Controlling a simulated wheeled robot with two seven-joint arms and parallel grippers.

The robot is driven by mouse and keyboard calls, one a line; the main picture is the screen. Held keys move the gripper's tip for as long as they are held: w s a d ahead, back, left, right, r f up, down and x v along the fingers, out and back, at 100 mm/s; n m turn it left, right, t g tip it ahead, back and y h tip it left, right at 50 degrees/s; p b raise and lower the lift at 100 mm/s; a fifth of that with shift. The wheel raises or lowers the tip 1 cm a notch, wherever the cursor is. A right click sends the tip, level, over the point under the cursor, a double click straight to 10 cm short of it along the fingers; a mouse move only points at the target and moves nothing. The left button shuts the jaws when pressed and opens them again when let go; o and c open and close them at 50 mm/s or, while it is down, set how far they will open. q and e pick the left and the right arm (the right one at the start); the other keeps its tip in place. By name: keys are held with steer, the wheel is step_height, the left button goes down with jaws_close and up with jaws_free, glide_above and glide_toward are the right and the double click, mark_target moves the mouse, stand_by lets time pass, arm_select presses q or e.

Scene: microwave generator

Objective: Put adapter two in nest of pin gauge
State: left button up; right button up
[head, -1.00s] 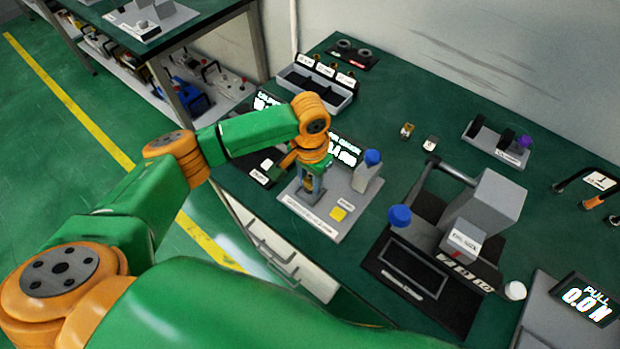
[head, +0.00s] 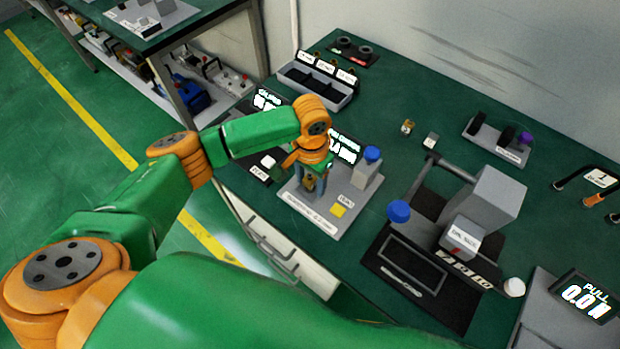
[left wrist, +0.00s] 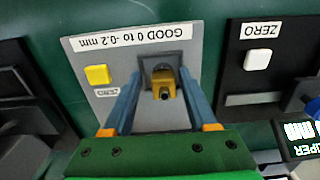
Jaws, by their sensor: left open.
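A brass adapter (left wrist: 163,83) stands at the dark square nest (left wrist: 182,60) of the pin gauge in the left wrist view. Its lower end is hidden, so I cannot tell how deep it sits. The pin gauge is a grey plate (head: 318,217) with a yellow button (head: 339,210), a display (head: 344,149) and a grey block with a blue knob (head: 372,154). My left gripper (head: 312,188) is low over the plate, pointing down. Its two fingers are apart, one on each side of the adapter, with visible gaps in the left wrist view. My right gripper is not in view.
A second panel with a white ZERO button (head: 268,161) lies left of the gauge. A fixture with a blue knob (head: 398,211) stands to the right. A brass part (head: 407,127) and a silver part (head: 431,141) stand behind on open green table. A partitioned bin (head: 318,84) is at the back.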

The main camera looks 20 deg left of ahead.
mark_target(310, 176)
arm_select(q)
steer(key=shift+a+f, duration=0.1)
steer(key=shift+a, duration=0.05)
step_height(310, 176, up, 13)
steer(key=shift+r+b, duration=0.2)
steer(key=shift+b, duration=0.25)
